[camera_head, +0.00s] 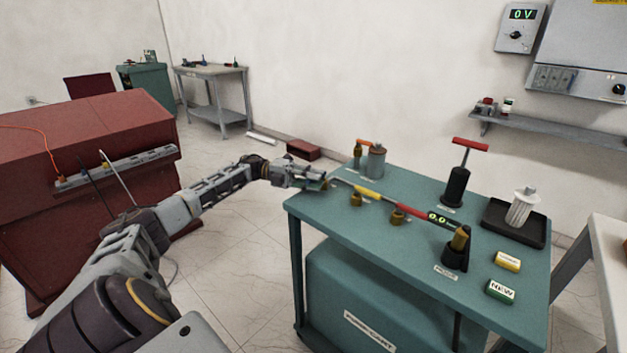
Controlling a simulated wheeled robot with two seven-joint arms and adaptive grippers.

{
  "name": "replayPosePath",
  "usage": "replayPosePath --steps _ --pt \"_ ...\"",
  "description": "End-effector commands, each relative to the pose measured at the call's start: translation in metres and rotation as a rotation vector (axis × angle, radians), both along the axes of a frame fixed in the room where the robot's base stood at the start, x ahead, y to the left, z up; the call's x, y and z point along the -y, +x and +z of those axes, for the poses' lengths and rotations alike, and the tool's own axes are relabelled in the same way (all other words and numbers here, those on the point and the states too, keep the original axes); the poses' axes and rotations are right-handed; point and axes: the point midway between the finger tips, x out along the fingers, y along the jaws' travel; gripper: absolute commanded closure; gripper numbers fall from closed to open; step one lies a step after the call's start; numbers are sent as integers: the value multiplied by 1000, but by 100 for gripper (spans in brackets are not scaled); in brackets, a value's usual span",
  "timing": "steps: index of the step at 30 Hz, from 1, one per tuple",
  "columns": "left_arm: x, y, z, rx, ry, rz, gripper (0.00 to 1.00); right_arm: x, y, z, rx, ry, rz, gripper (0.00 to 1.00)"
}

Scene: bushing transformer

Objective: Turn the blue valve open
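No blue valve can be made out in the head view. My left arm reaches in from the lower left, and its gripper (318,182) is at the left edge of the teal table (400,250). The fingers are small and seen from behind, so I cannot tell whether they are open or shut. The thin end of a red and yellow rod (368,194) lies close to the fingertips; I cannot tell whether they touch it. My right gripper is out of view.
The rod rests on brass supports (398,216). A grey canister (376,161), a black pump with red handle (456,184), and a black tray (498,224) stand on the table. A red cabinet (90,130) is at left. Floor between is clear.

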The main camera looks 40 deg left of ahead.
Motion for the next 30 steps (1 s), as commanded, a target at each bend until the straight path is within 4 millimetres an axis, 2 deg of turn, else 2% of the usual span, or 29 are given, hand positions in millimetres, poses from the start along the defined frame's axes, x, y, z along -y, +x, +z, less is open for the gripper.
replayPosePath --steps 5,11,30 --pt "-2 0 1 1 0 1 79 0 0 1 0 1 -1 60" --pt "-15 -5 1 1 0 3 79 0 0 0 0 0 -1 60" --pt "-87 -32 0 1 -1 2 79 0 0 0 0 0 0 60"
